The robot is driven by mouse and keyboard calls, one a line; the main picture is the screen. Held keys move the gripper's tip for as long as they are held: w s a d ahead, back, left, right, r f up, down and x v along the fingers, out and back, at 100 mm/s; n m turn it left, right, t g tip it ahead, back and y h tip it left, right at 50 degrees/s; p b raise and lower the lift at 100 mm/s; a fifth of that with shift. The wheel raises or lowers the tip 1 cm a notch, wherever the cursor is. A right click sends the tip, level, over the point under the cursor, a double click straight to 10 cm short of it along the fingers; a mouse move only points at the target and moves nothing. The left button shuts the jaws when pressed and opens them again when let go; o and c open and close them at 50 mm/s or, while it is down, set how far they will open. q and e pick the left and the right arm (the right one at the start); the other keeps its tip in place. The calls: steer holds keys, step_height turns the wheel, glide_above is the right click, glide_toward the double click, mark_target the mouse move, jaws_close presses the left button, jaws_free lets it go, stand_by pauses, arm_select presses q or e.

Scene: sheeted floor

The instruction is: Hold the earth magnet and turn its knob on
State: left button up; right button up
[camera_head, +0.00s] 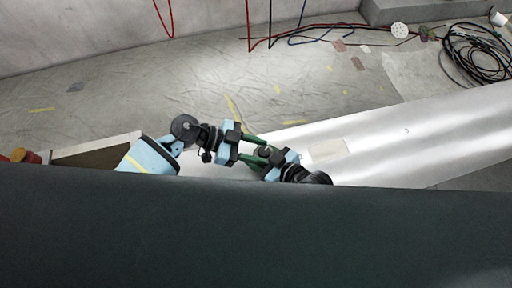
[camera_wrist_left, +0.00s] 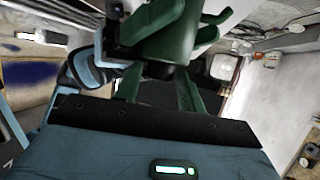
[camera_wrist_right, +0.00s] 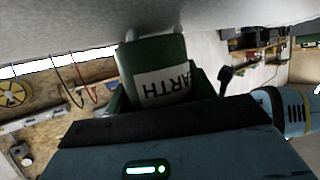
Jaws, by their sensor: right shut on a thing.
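The earth magnet is a dark green block with a white label reading "EARTH" upside down in the right wrist view (camera_wrist_right: 158,75). My right gripper (camera_wrist_right: 155,95) is shut on it; in the head view this gripper (camera_head: 271,157) is at the centre, just above the dark foreground edge. My left gripper (camera_head: 252,149) faces it from the left, with its two green fingers apart. The left wrist view shows the magnet (camera_wrist_left: 165,45) just beyond the spread left fingers (camera_wrist_left: 160,88). I cannot tell whether they touch the knob, which is not clearly distinguishable.
A pale metallic beam (camera_head: 400,130) runs behind and right of the grippers. A dark surface fills the foreground. Black cable coils (camera_head: 478,52) and red and blue cables lie at the back right. A box-like edge (camera_head: 95,148) stands at left. The sheeted floor (camera_head: 170,95) beyond is mostly clear.

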arm_select(q)
steer(key=c, duration=0.7)
steer(key=shift+g, duration=0.4)
steer(key=m+g, duration=0.3)
steer(key=shift+w+d+y, duration=0.1)
steer(key=shift+w+y, duration=0.2)
steer(key=shift+w, duration=0.05)
steer(key=shift+w+d+f+m+g+y, duration=0.1)
steer(key=shift+m+g+y, duration=0.4)
steer(key=shift+m+g, duration=0.5)
steer(key=shift+w+d+m+g+y, duration=0.1)
steer(key=shift+m+g+y, duration=0.4)
steer(key=shift+m+g, duration=0.7)
